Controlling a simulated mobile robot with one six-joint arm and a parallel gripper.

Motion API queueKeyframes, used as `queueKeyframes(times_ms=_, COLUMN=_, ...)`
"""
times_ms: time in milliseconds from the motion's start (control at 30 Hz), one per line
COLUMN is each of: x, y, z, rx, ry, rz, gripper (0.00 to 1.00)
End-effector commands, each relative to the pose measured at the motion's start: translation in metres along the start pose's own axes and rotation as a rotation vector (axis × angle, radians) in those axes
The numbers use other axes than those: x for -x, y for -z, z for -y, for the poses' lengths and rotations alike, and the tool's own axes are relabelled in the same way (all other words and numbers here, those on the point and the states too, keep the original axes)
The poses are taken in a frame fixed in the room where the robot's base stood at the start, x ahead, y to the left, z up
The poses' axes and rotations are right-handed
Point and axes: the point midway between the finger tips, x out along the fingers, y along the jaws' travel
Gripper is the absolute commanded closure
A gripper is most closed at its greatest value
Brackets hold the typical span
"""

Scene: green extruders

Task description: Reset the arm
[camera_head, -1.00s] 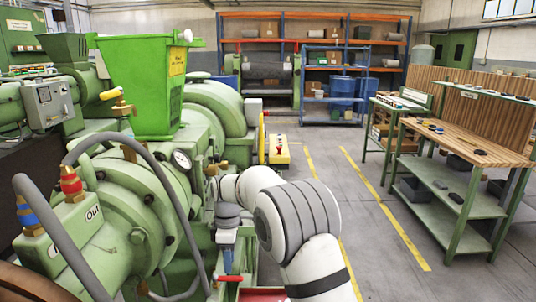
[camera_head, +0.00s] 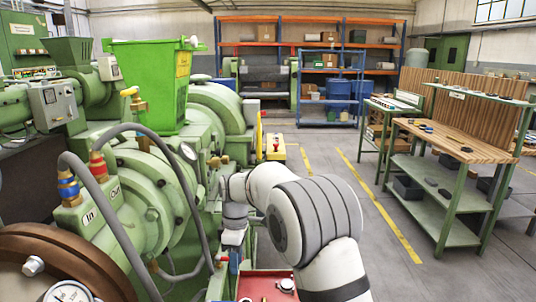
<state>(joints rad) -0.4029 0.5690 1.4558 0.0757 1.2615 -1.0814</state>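My white and grey arm (camera_head: 310,222) rises from the bottom right, bends at a large grey joint, and reaches left to the side of the green extruder (camera_head: 150,180). Its far end turns down at a grey wrist, and my gripper (camera_head: 234,240) is small there, beside the extruder's lower right side. Its fingers are too small and too covered to make out. Small blue and red parts show just below it, and I cannot tell whether it touches them.
A red tray (camera_head: 266,284) with small parts is at the bottom centre, close to my arm. Grey hoses (camera_head: 115,220) loop at the left. A green workbench (camera_head: 450,170) stands at the right. The floor (camera_head: 370,210) between is clear, with yellow lines. Shelves (camera_head: 310,60) stand at the back.

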Motion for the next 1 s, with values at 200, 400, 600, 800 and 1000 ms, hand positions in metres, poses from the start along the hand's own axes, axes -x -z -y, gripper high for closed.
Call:
queueKeyframes(times_ms=200, x=0.024, y=-0.035, z=0.017, rx=-0.145, ry=-0.038, rz=-0.02, gripper=0.63)
queueKeyframes(times_ms=400, x=0.048, y=-0.083, z=0.046, rx=-0.352, ry=-0.086, rz=-0.051, gripper=0.63)
queueKeyframes(times_ms=600, x=0.066, y=-0.15, z=0.1, rx=-0.665, ry=-0.153, rz=-0.109, gripper=0.63)
queueKeyframes(times_ms=800, x=0.063, y=-0.207, z=0.162, rx=-0.983, ry=-0.215, rz=-0.179, gripper=0.63)
queueKeyframes(times_ms=1000, x=0.043, y=-0.247, z=0.218, rx=-1.262, ry=-0.264, rz=-0.252, gripper=0.63)
